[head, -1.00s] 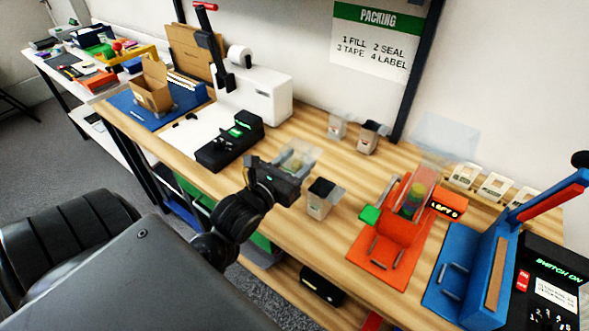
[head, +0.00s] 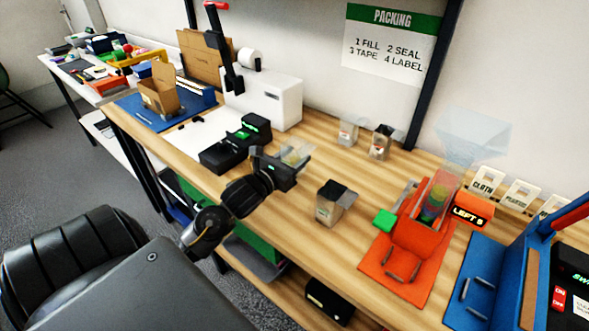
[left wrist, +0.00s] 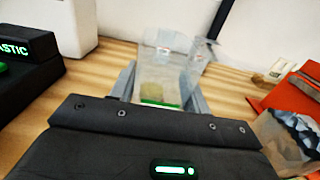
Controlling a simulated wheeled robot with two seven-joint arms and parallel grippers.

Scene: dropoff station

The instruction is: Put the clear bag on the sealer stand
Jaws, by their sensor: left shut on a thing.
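The clear bag (head: 297,150) is between the fingers of my left gripper (head: 287,168), above the bench near the black box. In the left wrist view the clear bag (left wrist: 165,62) stands upright between the two grey fingers, with a tan item and a green strip low inside it. The gripper is shut on it. The blue sealer stand (head: 487,262) is at the right of the bench, with a blue upright and a red-handled arm; its right part is cut off by the frame. My right gripper is not in view.
An orange fixture (head: 405,245) with a clear funnel stands between my gripper and the sealer. Another filled bag (head: 330,208) stands on the bench to its left. Two more bags (head: 348,132) stand near the wall. A black box (head: 228,150) is left of my gripper.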

